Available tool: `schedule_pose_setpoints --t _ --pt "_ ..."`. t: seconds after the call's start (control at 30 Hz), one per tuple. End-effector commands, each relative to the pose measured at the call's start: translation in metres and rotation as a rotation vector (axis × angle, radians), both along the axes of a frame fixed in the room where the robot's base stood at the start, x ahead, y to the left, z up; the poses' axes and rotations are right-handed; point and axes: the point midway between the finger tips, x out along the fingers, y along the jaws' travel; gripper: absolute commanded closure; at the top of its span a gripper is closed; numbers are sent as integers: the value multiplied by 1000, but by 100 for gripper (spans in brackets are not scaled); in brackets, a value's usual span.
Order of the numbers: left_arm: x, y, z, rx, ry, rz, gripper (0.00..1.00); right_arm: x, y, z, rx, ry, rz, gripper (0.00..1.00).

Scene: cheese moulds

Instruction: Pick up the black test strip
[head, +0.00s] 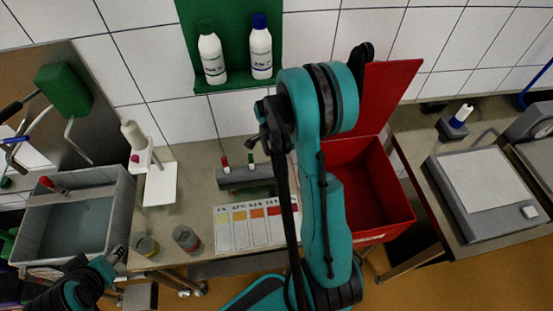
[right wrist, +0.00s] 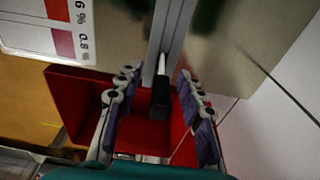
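The black test strip (right wrist: 160,103) shows in the right wrist view as a black handle on a pale stem, by the grey rack (right wrist: 172,35). My right gripper (right wrist: 158,74) is open, its two fingers on either side of the handle with gaps showing. In the head view the grey rack (head: 240,180) holds a red-topped strip (head: 225,163) and a green-topped strip (head: 250,168); my right arm hides the black one and the right gripper's fingers. My left gripper (head: 117,255) is at the lower left, by the sink; its fingers are too small to read.
A colour chart (head: 240,226) lies before the rack. Two small beakers (head: 145,245) (head: 186,238) stand at the front edge. A red open bin (head: 370,190) is right of my arm. Two bottles (head: 212,60) (head: 260,48) stand on a green shelf (head: 235,83).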

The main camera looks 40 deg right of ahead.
Motion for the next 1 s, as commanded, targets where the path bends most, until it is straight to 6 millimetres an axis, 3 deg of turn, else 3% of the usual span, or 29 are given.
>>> schedule_pose_setpoints --t 0.13,0.2,0.3,0.73,1.0 --pt "0 0 1 0 0 0 55 0 0 1 0 0 0 65" --pt "0 0 1 0 0 0 55 0 0 1 0 0 0 82" --pt "0 0 0 0 0 0 55 0 0 1 0 0 0 100" --pt "0 0 3 0 0 0 55 0 0 5 0 0 0 100" --pt "0 0 26 0 0 0 55 0 0 40 0 0 0 100"
